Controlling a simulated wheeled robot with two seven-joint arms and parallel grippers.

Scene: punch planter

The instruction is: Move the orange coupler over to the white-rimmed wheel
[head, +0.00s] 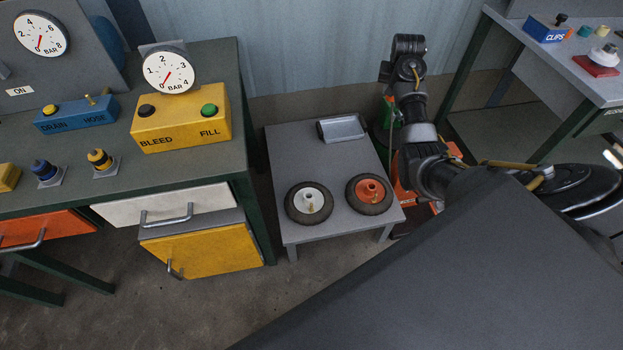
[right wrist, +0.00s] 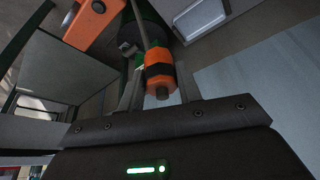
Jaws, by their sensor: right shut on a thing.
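The orange coupler (right wrist: 158,58), with a dark band and a hose running up from it, sits between the fingers of my right gripper (right wrist: 158,82) in the right wrist view. The gripper is shut on it. In the head view my right arm reaches in from the right; its fingers and the coupler cannot be made out there. The white-rimmed wheel (head: 304,197) lies flat on the left front of a low grey table (head: 340,225). My left gripper is in neither view.
An orange-rimmed wheel (head: 369,188) lies right of the white-rimmed one. A green-framed bench with a yellow BLEED/FILL box (head: 180,118) stands left. Another bench with a blue CLIPS box (head: 546,30) stands right.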

